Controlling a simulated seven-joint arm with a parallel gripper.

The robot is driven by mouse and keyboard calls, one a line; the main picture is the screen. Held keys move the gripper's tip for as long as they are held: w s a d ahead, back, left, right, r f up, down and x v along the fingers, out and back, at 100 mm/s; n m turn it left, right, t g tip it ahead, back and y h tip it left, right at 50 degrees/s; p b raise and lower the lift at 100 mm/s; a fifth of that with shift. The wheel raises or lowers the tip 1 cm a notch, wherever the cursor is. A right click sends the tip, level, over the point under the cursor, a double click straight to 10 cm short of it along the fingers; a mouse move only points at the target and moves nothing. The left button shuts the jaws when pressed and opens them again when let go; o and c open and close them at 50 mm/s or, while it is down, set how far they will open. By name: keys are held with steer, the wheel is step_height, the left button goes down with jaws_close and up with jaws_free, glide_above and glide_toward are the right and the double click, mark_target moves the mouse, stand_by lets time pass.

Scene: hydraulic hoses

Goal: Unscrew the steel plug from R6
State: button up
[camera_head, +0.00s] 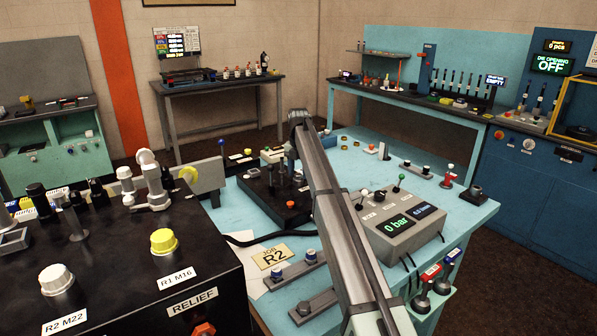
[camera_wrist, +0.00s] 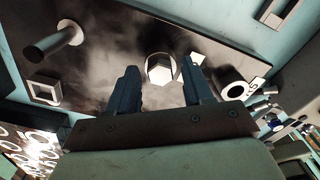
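In the wrist view a bright hex-headed steel plug (camera_wrist: 161,70) sits on a dark plate (camera_wrist: 105,62). My gripper (camera_wrist: 159,75) is open, with one finger on each side of the plug in the picture. I see gaps between the fingers and the plug; I cannot tell the height between them. No R6 label is legible; a small white tag (camera_wrist: 257,85) at right is too small to read. In the head view my arm crosses the bench over a black block (camera_head: 265,200), and I cannot make out the fingers or plug there.
In the head view a grey gauge box (camera_head: 400,232) reading 0 bar stands right of my arm. A black manifold (camera_head: 130,265) with capped ports fills the left front.

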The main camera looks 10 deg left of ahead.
mark_target(298, 174)
steer(key=shift+o, duration=0.5)
step_height(298, 174, up, 14)
stand_by(0.4)
steer(key=shift+a+f, duration=0.15)
step_height(298, 174, down, 14)
steer(key=m, duration=2.4)
steer(key=shift+c, duration=0.3)
